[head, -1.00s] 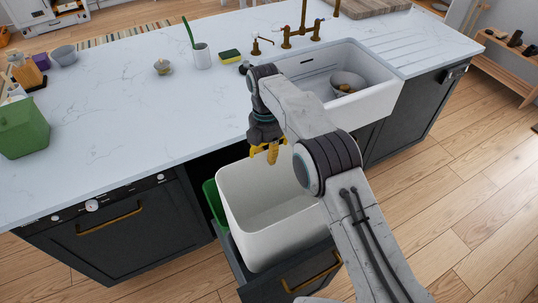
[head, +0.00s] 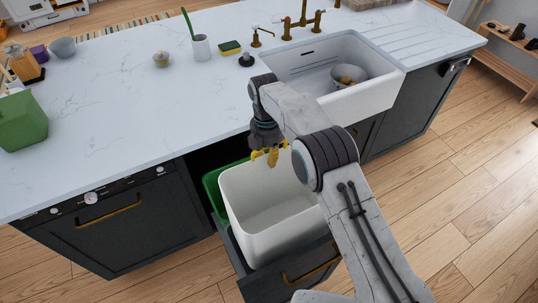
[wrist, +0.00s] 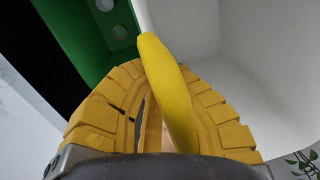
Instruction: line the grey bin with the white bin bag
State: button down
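A light, whitish-grey bin (head: 265,238) stands in the pulled-out drawer below the counter, its mouth open upward. I cannot tell whether its pale surface is bare bin or white bag; no separate bag shows. My gripper (head: 270,156) points down over the bin's back rim. Its yellow fingers look spread apart, with nothing clearly held. In the wrist view, the ribbed yellow fingers and a smooth yellow finger (wrist: 168,85) cover part of the pale rim (wrist: 143,15). What lies between the fingers is mostly hidden.
A green bin (head: 211,185) sits beside the pale bin, to its left. The drawer front (head: 295,276) has a brass handle. The counter edge and white sink (head: 365,97) are close to my arm. Open wood floor lies at the right.

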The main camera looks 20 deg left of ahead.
jog(key=b, duration=0.7)
send_near(269, 202)
notch_tip(269, 202, down, 17)
jog(key=b, duration=1.8)
jog(key=shift+d+b, duration=0.2)
jog(key=shift+b, duration=0.2)
jog(key=shift+s+d+f+b, duration=0.1)
jog(key=shift+f+b, duration=0.45)
jog(key=shift+f, duration=0.15)
jog(key=shift+s+d+f+b, duration=0.1)
jog(key=shift+d+f+b, duration=0.05)
jog(key=shift+f+b, duration=0.45)
jog(key=shift+f, duration=0.1)
jog(key=c, duration=1.3)
grip_release()
jog(key=shift+c, duration=0.2)
jog(key=shift+w+a+r+p, duration=0.15)
jog(key=shift+r+p, duration=1.05)
jog(key=shift+r, duration=0.7)
jog(key=shift+w+a+r+p, duration=0.1)
jog(key=shift+r+p, duration=1.1)
jog(key=shift+r, duration=0.7)
jog(key=shift+r+p, duration=4.8)
jog(key=shift+r, duration=1.55)
